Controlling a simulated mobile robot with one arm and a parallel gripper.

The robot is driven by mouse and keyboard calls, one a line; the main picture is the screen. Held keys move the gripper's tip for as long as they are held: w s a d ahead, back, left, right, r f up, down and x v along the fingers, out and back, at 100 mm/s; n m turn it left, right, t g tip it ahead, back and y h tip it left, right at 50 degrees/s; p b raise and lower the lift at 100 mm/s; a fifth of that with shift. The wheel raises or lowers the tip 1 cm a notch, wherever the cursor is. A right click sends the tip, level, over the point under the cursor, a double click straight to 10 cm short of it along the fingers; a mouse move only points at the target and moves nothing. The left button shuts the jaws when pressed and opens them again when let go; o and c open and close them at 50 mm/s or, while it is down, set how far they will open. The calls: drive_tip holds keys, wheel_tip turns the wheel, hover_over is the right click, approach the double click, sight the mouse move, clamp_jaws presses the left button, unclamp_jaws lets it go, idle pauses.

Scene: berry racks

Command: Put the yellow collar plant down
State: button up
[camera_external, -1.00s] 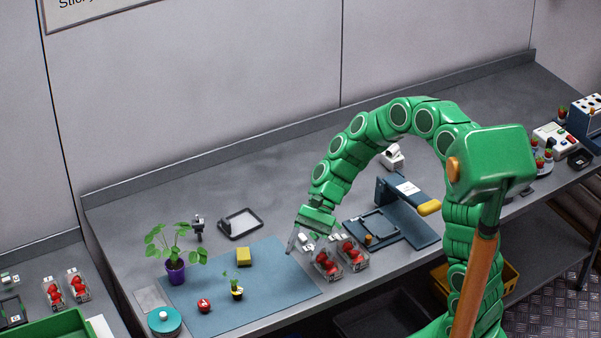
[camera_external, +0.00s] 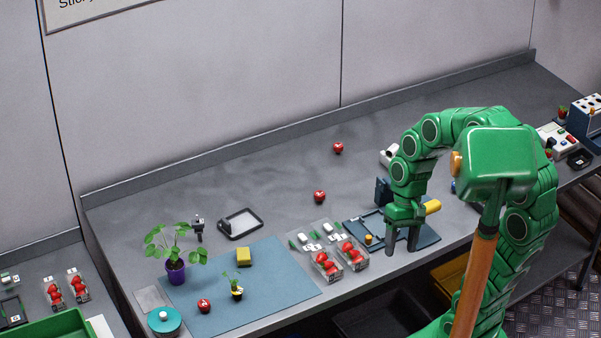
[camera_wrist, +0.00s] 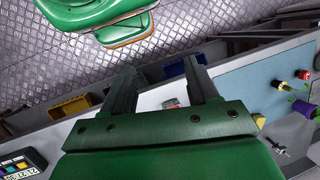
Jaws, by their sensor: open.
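The yellow collar plant (camera_external: 237,292) is a small green seedling in a dark pot with a yellow band. The blue mat (camera_wrist: 245,95) is at the right of that view.
A purple-potted plant (camera_external: 176,272), a yellow block (camera_external: 243,257) and a red ball (camera_external: 204,305) are around the seedling. A teal round container (camera_external: 164,321) is at the front left. Clear boxes with red berries (camera_external: 326,267) lie between the mat and my gripper.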

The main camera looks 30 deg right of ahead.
drive_tip(key=s+d+n+t+h, duration=0.1)
drive_tip(key=s+d+h, duration=0.1)
drive_tip(key=s+d, duration=0.4)
drive_tip(key=d, duration=0.2)
drive_tip(key=shift+s+d+r+h, duration=0.2)
drive_tip(key=shift+d+r+h, duration=0.1)
drive_tip(key=shift+d+r, duration=0.1)
idle(0.7)
